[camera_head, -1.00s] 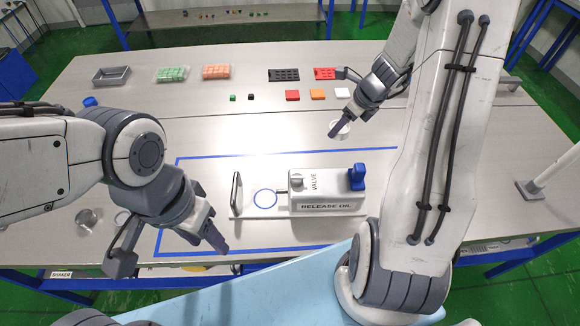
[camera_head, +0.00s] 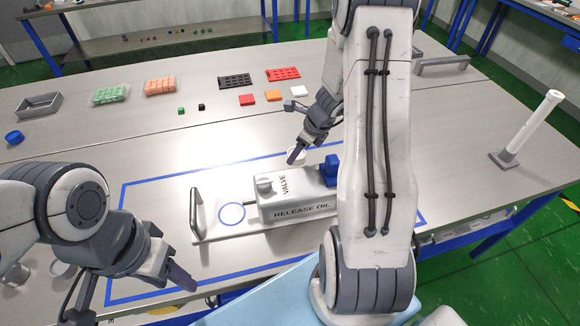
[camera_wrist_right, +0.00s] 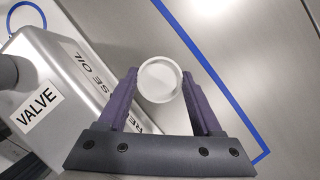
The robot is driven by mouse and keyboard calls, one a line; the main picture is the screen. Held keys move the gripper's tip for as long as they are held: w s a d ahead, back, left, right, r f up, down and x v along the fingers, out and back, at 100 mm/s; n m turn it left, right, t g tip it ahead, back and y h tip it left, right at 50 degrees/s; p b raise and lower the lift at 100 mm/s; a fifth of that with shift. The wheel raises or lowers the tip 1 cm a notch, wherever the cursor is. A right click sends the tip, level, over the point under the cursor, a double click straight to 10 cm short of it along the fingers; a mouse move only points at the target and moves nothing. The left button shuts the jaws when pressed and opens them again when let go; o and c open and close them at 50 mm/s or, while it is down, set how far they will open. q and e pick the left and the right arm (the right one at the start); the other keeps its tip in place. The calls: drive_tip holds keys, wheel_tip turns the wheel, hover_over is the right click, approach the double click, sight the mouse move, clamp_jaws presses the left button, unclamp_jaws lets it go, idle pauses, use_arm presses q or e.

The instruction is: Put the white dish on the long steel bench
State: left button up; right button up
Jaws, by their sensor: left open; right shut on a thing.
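The round white dish (camera_wrist_right: 160,79) is between the purple fingers of my right gripper (camera_wrist_right: 159,76) in the right wrist view. In the head view the dish (camera_head: 297,154) shows small and partly hidden by a finger, above the surface behind the valve box. My right gripper (camera_head: 297,156) is shut on it. My left gripper (camera_head: 134,302) is open and empty at the front left. A large steel-topped table (camera_head: 90,165) lies under both arms. Another long steel bench (camera_head: 190,39) stands behind it, bearing several small objects.
The valve box (camera_head: 290,205) stands inside a blue taped outline, near the dish. Trays (camera_head: 40,106), coloured blocks and tiles (camera_head: 246,99) line the table's far side. A white post (camera_head: 528,128) stands at right. The table's right part is mostly clear.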

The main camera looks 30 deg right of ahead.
sight(297, 161)
drive_tip(key=shift+f+b, duration=0.75)
drive_tip(key=shift+f, duration=1.4)
drive_tip(key=shift+f, duration=0.25)
drive_tip(key=o, duration=1.4)
drive_tip(key=shift+r, duration=0.1)
drive_tip(key=shift+c, duration=0.2)
drive_tip(key=shift+r, duration=0.1)
